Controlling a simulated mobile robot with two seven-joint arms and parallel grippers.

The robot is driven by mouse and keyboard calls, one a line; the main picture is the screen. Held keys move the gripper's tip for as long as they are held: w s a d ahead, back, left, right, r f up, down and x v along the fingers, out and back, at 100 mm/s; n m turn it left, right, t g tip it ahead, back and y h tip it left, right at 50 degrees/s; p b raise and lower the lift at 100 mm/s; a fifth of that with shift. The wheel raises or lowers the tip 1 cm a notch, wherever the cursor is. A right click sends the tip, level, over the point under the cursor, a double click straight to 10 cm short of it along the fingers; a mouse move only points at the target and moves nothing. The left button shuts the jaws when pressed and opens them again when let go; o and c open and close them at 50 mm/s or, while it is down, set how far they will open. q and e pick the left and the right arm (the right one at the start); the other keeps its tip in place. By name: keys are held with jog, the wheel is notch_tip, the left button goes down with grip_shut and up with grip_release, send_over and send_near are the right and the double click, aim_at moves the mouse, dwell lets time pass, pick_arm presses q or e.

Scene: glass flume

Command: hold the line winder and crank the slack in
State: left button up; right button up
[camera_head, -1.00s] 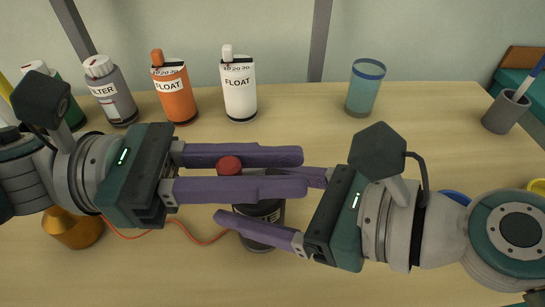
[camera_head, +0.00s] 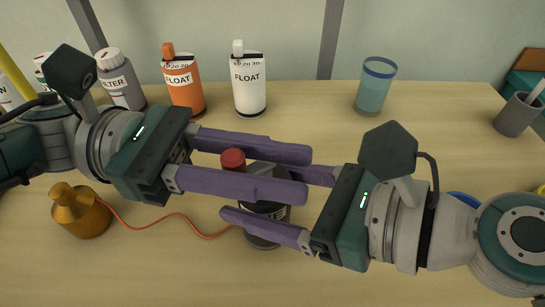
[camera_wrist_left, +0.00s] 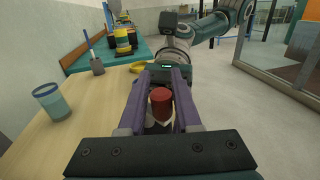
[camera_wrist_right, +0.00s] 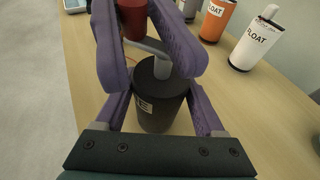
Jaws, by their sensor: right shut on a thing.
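The line winder (camera_head: 266,237) is a dark grey drum with a pale label, upright on the table, with a red crank knob (camera_head: 233,160) on top. My right gripper (camera_head: 277,198) is shut on the drum, which shows between its fingers in the right wrist view (camera_wrist_right: 158,105). My left gripper (camera_head: 308,175) is open, its purple fingers on either side of the knob; the knob also shows between them in the left wrist view (camera_wrist_left: 160,103). The left fingers hide part of the winder's top. An orange line (camera_head: 178,214) runs from the winder to a brass weight (camera_head: 83,213).
An orange float bottle (camera_head: 185,98), a white float bottle (camera_head: 250,98) and a grey filter bottle (camera_head: 120,90) stand along the back. A blue glass (camera_head: 374,90) and a grey cup (camera_head: 517,115) stand farther right. The front table is mostly clear.

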aim_at(222, 161)
pick_arm(q)
jog(key=o, duration=0.3)
jog(key=shift+v, duration=3.75)
